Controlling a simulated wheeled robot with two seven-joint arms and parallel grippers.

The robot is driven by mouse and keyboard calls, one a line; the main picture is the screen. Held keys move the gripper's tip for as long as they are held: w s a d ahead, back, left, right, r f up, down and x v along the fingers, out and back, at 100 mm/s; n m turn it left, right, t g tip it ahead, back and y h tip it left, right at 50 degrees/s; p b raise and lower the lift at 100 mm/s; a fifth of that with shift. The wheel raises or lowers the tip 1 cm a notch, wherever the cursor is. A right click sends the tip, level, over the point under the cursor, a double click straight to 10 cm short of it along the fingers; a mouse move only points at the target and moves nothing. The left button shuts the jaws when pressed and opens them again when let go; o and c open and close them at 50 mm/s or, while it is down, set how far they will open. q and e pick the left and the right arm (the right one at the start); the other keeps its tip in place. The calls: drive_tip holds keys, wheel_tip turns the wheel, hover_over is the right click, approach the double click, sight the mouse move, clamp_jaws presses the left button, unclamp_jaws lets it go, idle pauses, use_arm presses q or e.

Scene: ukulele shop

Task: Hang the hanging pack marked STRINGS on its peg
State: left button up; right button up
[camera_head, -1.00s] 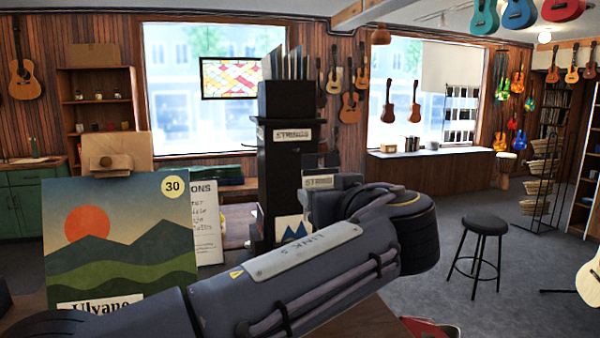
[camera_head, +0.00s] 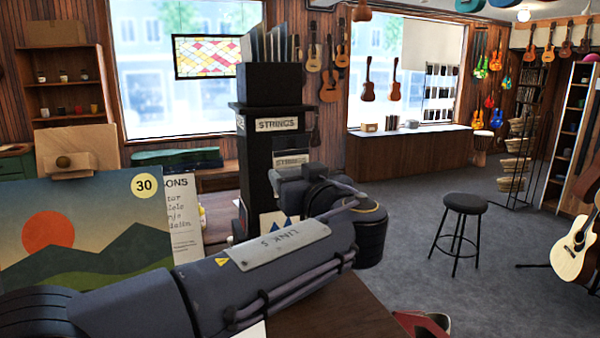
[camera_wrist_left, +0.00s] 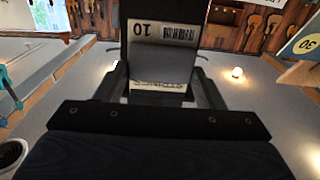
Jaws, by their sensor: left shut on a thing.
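My left gripper (camera_head: 290,180) is shut on the pack marked STRINGS (camera_head: 291,160), a dark pack with a pale label. It holds the pack in front of the black stand (camera_head: 256,190) with the STRINGS sign (camera_head: 277,124), overlapping its right side. I cannot tell whether pack and stand touch. In the left wrist view the pack (camera_wrist_left: 160,58) sits between the two fingers (camera_wrist_left: 160,92). Its label reads upside down, with a 10 and a barcode. The peg is not distinguishable. My right gripper is not in view.
A landscape picture marked 30 (camera_head: 85,235) stands at the left, near my left arm. A brown table top (camera_head: 325,310) lies below the arm. A black stool (camera_head: 462,215) stands on open grey floor to the right. A guitar (camera_head: 577,245) stands at the right edge.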

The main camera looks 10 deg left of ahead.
use_arm(q)
drive_tip(key=shift+p+x, duration=1.9)
drive_tip(key=shift+x, duration=0.95)
drive_tip(key=shift+w+a+f, duration=0.15)
drive_tip(key=shift+w+f, duration=0.05)
drive_tip(key=shift+f, duration=0.2)
drive_tip(key=shift+w+a+f+b, duration=0.1)
drive_tip(key=shift+f+b, duration=0.1)
drive_tip(key=shift+b, duration=0.35)
drive_tip(key=shift+w+a+f+b, duration=0.1)
drive_tip(key=shift+w+a+b, duration=0.2)
drive_tip(key=shift+b, duration=0.8)
drive_tip(key=shift+d, duration=0.1)
drive_tip(key=o, duration=1.4)
